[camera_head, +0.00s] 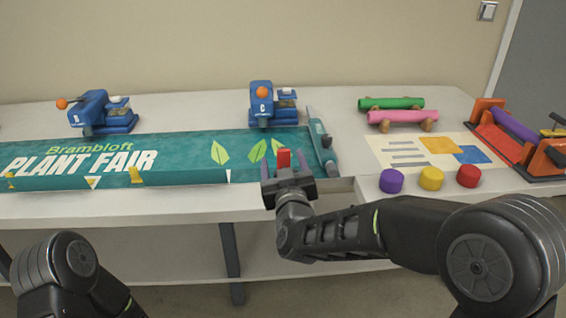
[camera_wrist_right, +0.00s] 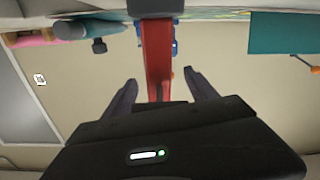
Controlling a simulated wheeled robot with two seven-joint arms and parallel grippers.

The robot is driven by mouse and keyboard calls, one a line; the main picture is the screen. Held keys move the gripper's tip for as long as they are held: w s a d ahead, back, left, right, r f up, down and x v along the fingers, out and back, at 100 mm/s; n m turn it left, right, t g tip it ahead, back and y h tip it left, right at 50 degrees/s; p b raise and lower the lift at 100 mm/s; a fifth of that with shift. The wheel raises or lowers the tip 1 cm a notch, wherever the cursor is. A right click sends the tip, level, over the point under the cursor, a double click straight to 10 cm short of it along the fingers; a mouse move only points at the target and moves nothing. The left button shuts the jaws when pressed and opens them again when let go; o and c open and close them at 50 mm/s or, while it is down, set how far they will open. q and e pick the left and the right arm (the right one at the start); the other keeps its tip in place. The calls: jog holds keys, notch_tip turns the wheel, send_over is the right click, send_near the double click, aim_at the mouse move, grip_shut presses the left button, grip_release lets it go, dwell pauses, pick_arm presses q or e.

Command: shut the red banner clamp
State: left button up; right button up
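The red banner clamp shows as a short red piece (camera_head: 284,158) at the front right of the green banner (camera_head: 200,165) in the head view; most of it is hidden behind my right gripper (camera_head: 287,168). In the right wrist view its red bar (camera_wrist_right: 156,50) runs down between the two fingers of my right gripper (camera_wrist_right: 161,78). The fingers are open, one on each side of the bar, with visible gaps. No grip on the bar shows. Only part of my left arm is in view, at the bottom left; its gripper is out of frame.
Two blue devices (camera_head: 103,112) (camera_head: 272,103) with orange knobs stand behind the banner. A teal bar (camera_head: 322,147) lies across its right end. Purple (camera_head: 391,181), yellow (camera_head: 431,178) and red (camera_head: 468,176) pucks line the right front. A red-orange machine (camera_head: 495,135) stands far right.

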grip_shut()
dwell(0.5)
